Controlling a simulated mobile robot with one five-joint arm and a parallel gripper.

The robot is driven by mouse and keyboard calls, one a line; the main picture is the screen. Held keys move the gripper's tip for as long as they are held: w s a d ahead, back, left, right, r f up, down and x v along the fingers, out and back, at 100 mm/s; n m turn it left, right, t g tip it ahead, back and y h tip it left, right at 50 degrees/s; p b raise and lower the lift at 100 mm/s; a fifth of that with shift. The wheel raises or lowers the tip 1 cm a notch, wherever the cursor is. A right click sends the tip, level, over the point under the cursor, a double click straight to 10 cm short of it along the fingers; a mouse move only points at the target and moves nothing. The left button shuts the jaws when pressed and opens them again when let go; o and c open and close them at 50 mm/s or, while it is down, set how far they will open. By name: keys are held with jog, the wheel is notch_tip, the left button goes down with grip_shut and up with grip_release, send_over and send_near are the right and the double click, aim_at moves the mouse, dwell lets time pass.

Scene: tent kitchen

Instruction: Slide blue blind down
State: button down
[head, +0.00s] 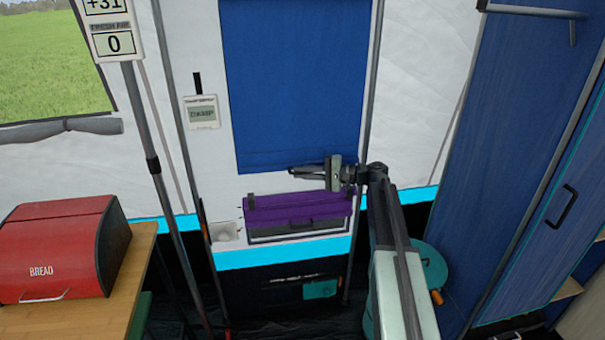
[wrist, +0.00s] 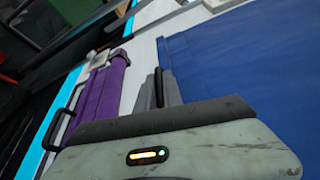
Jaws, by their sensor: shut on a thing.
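The blue blind (head: 290,80) hangs flat on the white wall in the head view, with its lower edge just above a purple roll. It fills the right side of the wrist view (wrist: 250,65). My gripper (head: 293,170) is at the blind's lower edge, coming from the right. In the wrist view my gripper (wrist: 160,88) is shut, with a narrow dark piece between its fingers beside the blind's edge. What joins that piece to the blind is hidden.
The purple roll (head: 297,208) with a dark handle is just below my gripper. A small display (head: 201,112) is on the wall to the left. A red bread box (head: 55,250) stands on a wooden table at left. A blue cabinet (head: 520,150) stands at right.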

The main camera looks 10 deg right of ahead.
notch_tip(320, 180, down, 4)
jog(key=shift+s+r+b, duration=0.1)
jog(key=shift+b, duration=1)
jog(key=c, duration=1.5)
grip_release()
jog(key=shift+d, duration=0.1)
jog(key=v, duration=0.7)
jog(key=shift+s+d+p, duration=0.1)
jog(key=shift+d+p, duration=0.2)
jog(key=shift+p, duration=0.1)
